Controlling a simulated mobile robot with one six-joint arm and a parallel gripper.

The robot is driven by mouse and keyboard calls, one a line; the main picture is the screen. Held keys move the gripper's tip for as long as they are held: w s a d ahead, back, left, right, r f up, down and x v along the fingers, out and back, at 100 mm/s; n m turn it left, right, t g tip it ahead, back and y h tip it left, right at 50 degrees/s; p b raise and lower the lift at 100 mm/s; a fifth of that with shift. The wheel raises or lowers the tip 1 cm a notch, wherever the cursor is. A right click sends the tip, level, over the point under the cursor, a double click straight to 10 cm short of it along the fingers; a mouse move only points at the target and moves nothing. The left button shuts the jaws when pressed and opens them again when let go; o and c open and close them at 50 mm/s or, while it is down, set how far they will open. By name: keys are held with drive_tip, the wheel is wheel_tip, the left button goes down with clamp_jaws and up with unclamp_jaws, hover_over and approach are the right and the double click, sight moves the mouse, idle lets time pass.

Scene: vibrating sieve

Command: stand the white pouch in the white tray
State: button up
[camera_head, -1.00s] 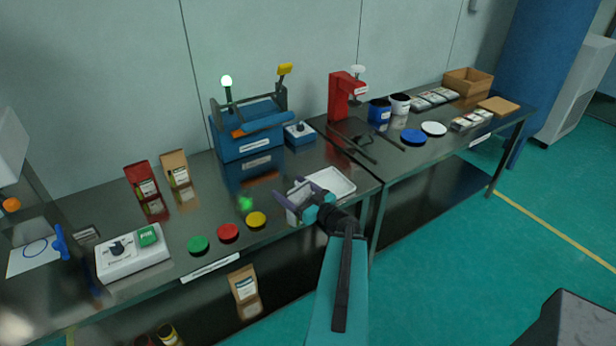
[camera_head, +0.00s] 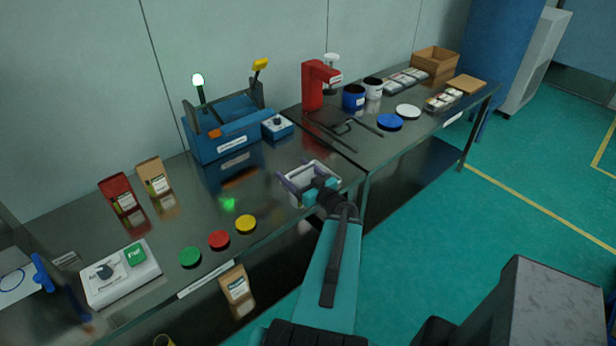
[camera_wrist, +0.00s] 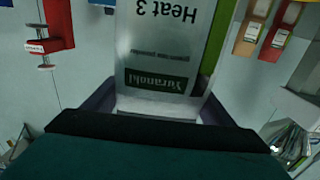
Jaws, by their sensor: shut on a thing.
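The white pouch (camera_wrist: 165,45) fills the middle of the wrist view, with a dark green label panel, the words "Heat 3" and a green edge strip. My gripper (camera_wrist: 158,100) is shut on it, one dark finger on each side. In the head view my gripper (camera_head: 300,188) is at the front edge of the left table, over the white tray (camera_head: 327,169). The tray's rim shows behind and beside the fingers. The pouch there is largely hidden by the gripper, and I cannot tell whether it touches the tray floor.
Behind stands the blue sieve machine (camera_head: 225,135) with a small control box (camera_head: 277,126). Red (camera_head: 219,240), green and yellow lids lie left of the tray. A red pouch (camera_head: 121,196) and a brown pouch (camera_head: 154,178) stand further left. A red press (camera_head: 315,88) is on the right table.

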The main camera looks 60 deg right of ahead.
drive_tip(key=shift+w+d+f+b, duration=0.2)
drive_tip(key=shift+w+f+b, duration=0.1)
drive_tip(key=shift+b, duration=1.25)
drive_tip(key=d+b, duration=0.1)
drive_tip(key=b, duration=0.5)
drive_tip(key=d+b, duration=0.1)
drive_tip(key=b, duration=0.6)
drive_tip(key=shift+w+d, duration=0.2)
drive_tip(key=shift+w, duration=0.1)
drive_tip(key=d+b, duration=0.1)
drive_tip(key=b, duration=0.1)
drive_tip(key=d+b, duration=0.1)
drive_tip(key=b, duration=0.2)
drive_tip(key=shift+w+f, duration=0.1)
drive_tip(key=shift+w, duration=0.3)
drive_tip(key=w+d+p, duration=0.3)
drive_tip(key=d, duration=0.7)
drive_tip(key=shift+w+f, duration=0.2)
drive_tip(key=shift+f, duration=0.15)
